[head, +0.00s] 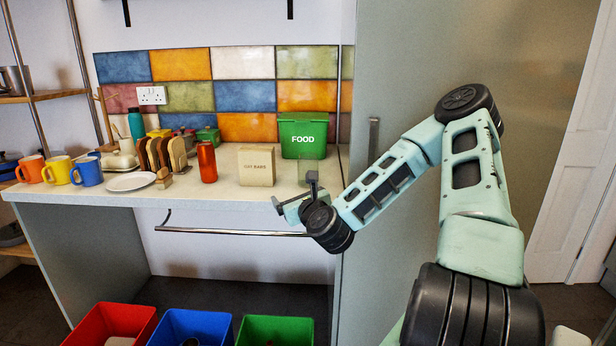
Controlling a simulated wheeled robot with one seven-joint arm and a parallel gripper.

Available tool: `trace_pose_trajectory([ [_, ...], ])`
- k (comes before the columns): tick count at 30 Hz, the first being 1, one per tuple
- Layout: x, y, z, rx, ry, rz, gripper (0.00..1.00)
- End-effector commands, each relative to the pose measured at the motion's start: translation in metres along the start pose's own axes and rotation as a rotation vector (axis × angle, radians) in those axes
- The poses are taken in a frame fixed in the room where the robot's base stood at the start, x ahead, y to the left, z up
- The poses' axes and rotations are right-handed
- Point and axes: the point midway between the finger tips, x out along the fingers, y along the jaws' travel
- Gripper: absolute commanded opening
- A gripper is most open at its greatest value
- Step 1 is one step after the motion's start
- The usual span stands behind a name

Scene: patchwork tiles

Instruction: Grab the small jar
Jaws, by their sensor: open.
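A small clear, glass-like vessel (302,171) stands near the right end of the white counter, in front of the green FOOD bin; it may be the small jar, but it is faint and partly hidden. My gripper (296,194) is at the counter's front edge, just in front of this vessel in the picture. Its fingers are apart and I see nothing between them. Whether a finger touches the vessel cannot be told. A small green lidded pot (208,136) stands at the back of the counter, far left of my gripper.
The counter (225,192) also holds a cardboard box (257,167), the FOOD bin (303,137), a red-orange bottle (207,163), a plate (131,182) and several mugs. A metal rail (235,232) runs below its front edge. A tall grey panel (400,75) closes off the right.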

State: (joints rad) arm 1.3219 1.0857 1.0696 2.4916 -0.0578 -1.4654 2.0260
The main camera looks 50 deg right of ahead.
Motion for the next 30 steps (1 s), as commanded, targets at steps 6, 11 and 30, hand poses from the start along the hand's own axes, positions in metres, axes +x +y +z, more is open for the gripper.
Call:
trace_pose_trajectory([
  [6, -0.001, -0.064, -0.007, 0.218, -0.05, -0.203, 0.9],
  [11, 0.02, -0.073, -0.004, 0.232, -0.058, -0.219, 0.9],
  [30, 0.117, -0.093, -0.002, 0.229, -0.055, -0.213, 0.9],
])
